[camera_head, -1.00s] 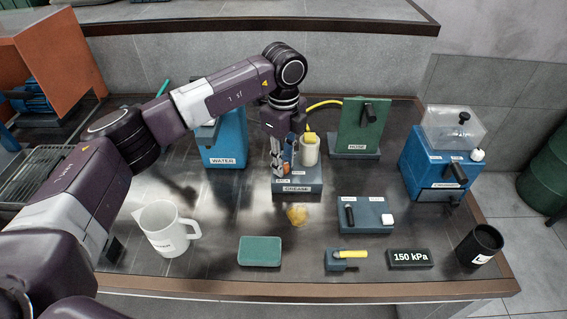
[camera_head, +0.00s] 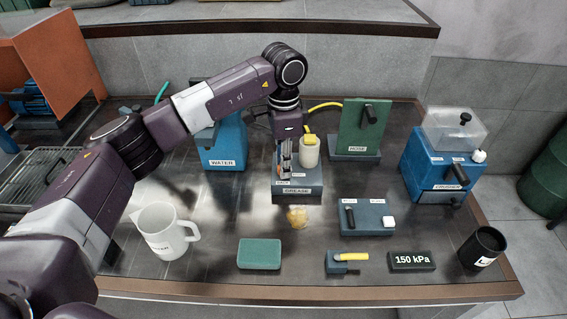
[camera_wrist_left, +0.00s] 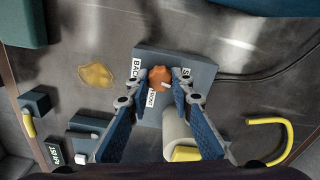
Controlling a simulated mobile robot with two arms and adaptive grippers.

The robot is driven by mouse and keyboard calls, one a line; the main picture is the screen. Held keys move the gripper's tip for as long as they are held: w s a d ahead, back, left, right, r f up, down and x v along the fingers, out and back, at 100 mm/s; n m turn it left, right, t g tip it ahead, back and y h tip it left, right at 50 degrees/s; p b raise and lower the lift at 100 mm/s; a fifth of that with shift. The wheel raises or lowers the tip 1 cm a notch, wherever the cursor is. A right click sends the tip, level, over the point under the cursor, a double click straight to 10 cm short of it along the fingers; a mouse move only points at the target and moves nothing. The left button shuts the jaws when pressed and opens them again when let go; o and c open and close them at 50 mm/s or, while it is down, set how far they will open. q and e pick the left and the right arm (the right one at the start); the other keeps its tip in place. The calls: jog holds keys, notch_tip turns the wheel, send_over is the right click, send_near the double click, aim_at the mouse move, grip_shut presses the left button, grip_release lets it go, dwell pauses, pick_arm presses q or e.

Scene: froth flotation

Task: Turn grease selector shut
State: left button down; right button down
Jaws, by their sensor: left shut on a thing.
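The grease block (camera_head: 297,193) is a dark box labelled GREASE at the middle back of the table, with a cream cylinder with a yellow top (camera_head: 309,152) on it. My left gripper (camera_head: 286,170) points down onto the block, left of the cylinder. In the left wrist view the grease selector, an orange round knob (camera_wrist_left: 158,77), sits between the fingertips of my left gripper (camera_wrist_left: 159,84), which is shut on it. A white mark shows on the knob's lower right. Labels BACK and FRONT and a partly hidden one surround it. The fingers hide the knob in the head view.
A yellow-brown grease smear (camera_head: 297,216) lies before the block. A blue WATER unit (camera_head: 222,145) stands left, a green HOSE panel (camera_head: 362,128) right. A white jug (camera_head: 162,232), green pad (camera_head: 259,254) and small lever boxes stand in front.

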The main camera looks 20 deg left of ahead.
pick_arm(q)
jog(key=shift+w+r+n, duration=0.1)
jog(key=shift+r+n, duration=0.05)
jog(key=shift+n, duration=0.55)
jog(key=c, duration=2)
grip_release()
jog(key=o, duration=0.3)
notch_tip(320, 180, up, 12)
jog(key=shift+f, duration=0.1)
